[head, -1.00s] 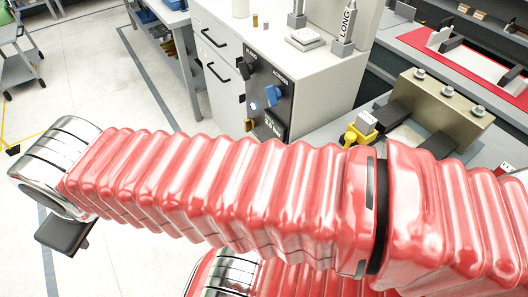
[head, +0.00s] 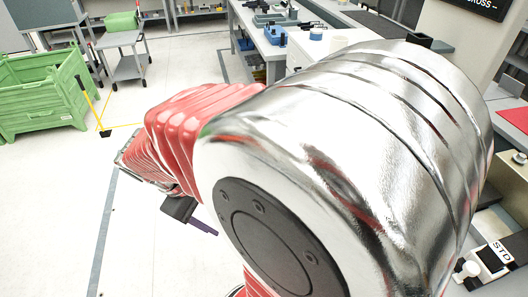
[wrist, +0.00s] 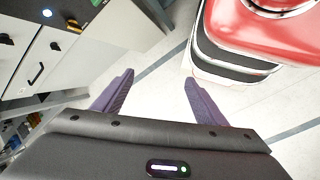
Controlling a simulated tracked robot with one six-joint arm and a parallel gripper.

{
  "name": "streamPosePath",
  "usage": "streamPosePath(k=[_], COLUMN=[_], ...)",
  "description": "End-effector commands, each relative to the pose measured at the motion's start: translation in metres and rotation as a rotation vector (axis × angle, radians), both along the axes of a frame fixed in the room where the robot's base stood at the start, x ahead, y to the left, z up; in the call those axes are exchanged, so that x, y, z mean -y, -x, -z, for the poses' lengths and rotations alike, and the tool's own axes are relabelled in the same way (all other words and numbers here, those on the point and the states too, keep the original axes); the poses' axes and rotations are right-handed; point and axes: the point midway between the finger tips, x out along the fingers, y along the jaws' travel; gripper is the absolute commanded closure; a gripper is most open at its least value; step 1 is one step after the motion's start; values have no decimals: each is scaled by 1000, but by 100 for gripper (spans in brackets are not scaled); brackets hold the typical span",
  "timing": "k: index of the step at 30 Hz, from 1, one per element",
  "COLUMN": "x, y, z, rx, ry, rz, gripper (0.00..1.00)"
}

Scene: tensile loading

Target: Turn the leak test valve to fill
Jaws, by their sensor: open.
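In the wrist view my gripper (wrist: 158,77) is open, its two purple fingers apart with only pale floor between them. In the head view my gripper (head: 190,215) hangs at the lower left, partly hidden behind my arm. In the wrist view a grey cabinet (wrist: 110,35) stands at the upper left, away from the fingers. In the head view my arm covers that area.
In the head view a green crate (head: 45,90) and a grey trolley (head: 125,55) stand at the left. A workbench (head: 275,45) with blue items is at the back. A device marked STD (head: 490,258) sits at the lower right. The floor at the left is mostly clear.

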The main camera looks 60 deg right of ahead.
Motion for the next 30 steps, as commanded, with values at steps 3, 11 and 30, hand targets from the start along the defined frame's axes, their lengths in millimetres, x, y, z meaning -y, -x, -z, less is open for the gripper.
streamPosePath(k=[3,11,30], x=[21,63,157], y=[6,20,52], z=[13,37,99], rx=[-109,-333,-856], ry=[39,117,256], rz=[-3,-23,-147], gripper=[34,34,34])
